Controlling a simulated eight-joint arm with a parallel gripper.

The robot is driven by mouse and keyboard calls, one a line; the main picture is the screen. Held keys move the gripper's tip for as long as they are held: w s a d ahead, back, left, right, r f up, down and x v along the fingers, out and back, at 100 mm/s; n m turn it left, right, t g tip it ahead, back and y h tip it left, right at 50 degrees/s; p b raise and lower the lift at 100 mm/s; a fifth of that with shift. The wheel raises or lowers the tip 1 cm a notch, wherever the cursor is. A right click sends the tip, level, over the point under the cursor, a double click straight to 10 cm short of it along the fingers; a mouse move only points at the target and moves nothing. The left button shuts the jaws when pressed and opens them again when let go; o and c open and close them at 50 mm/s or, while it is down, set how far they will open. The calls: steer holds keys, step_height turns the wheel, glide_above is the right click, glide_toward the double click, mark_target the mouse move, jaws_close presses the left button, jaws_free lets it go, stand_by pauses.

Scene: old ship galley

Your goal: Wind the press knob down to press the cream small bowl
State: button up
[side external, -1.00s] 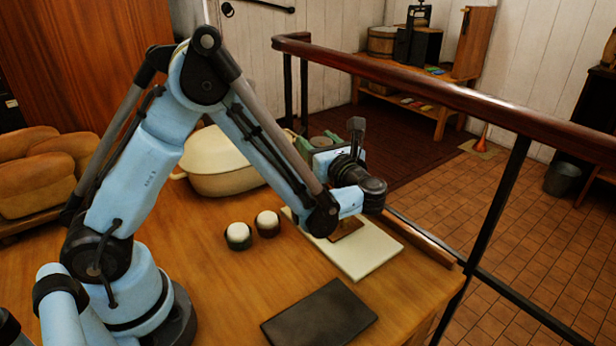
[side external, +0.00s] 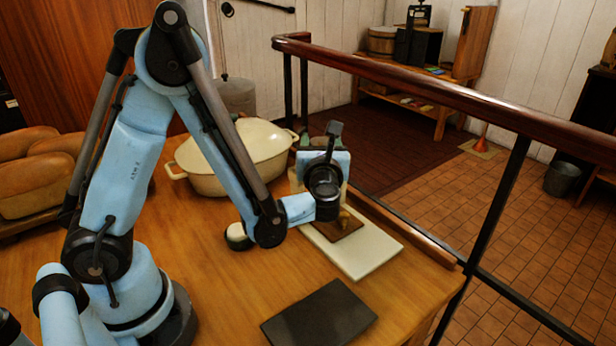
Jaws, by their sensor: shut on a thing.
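My gripper (side external: 328,198) is at the end of the raised arm, over a brown wooden base (side external: 338,227) on a cream board (side external: 365,252). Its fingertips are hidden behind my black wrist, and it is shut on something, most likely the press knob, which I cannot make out. A small tan piece (side external: 343,217) shows just below the wrist, above the base; I cannot tell what part it is. The rest of the press is hidden by my wrist. I cannot make out the cream small bowl.
A large cream lidded pot (side external: 228,160) stands behind the arm. A white-topped small cup (side external: 238,237) stands left of the board, close below my forearm. A dark flat slab (side external: 318,316) lies at the table front. A railing (side external: 430,88) runs along the right.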

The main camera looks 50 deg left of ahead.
mark_target(321, 138)
steer(key=shift+m+t+h, duration=0.6)
steer(key=shift+t, duration=0.1)
steer(key=shift+d, duration=0.1)
steer(key=o, duration=1)
steer(key=shift+c, duration=0.2)
steer(key=shift+r, duration=0.1)
steer(key=shift+r, duration=0.55)
step_height(321, 138, up, 3)
steer(key=shift+f, duration=0.1)
steer(key=s+d+r, duration=0.4)
steer(key=d+r, duration=0.3)
steer(key=d, duration=0.4)
